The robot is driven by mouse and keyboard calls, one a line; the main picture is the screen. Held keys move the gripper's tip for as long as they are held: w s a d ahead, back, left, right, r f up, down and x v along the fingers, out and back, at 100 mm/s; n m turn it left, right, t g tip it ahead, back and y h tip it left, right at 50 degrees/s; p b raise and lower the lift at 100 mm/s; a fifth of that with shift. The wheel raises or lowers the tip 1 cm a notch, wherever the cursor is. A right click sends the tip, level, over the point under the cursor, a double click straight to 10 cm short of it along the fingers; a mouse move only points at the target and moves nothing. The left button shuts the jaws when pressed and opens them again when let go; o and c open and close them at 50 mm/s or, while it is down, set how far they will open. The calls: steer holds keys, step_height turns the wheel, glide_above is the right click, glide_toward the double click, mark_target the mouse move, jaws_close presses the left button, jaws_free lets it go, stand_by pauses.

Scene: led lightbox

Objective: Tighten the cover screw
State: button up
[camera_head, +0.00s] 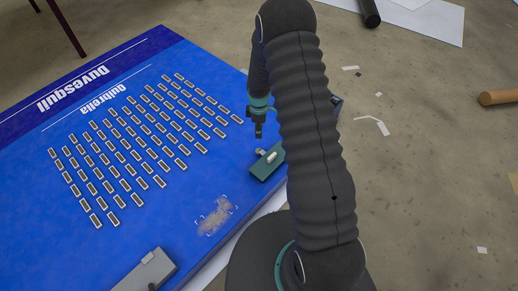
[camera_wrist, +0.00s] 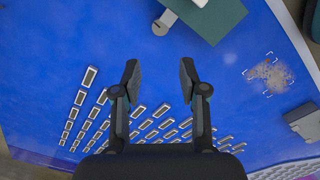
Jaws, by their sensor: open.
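A teal box (camera_head: 265,168) lies on the blue panel (camera_head: 190,180), partly hidden behind my arm in the head view. It also shows at the top of the wrist view (camera_wrist: 218,20). A white and grey fitting (camera_wrist: 187,10) sits on it, with a small round grey disc (camera_wrist: 160,28) at its edge; I cannot tell for sure whether this disc is the cover screw. My gripper (camera_wrist: 159,70) is open and empty, its two fingers apart above the blue panel. In the head view my gripper (camera_head: 259,132) hangs just behind the teal box, apart from it.
Rows of small LED modules (camera_head: 130,145) cover the panel. A sandy patch in corner marks (camera_head: 215,216) lies near its edge. A grey box (camera_head: 146,272) sits at the lower left. Paper scraps (camera_head: 383,128) and a brown cylinder (camera_head: 498,97) lie on the floor.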

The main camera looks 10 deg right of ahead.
mark_target(259, 151)
step_height(259, 151, down, 14)
steer(key=shift+f, duration=0.25)
stand_by(0.4)
steer(key=shift+c, duration=0.3)
jaws_close()
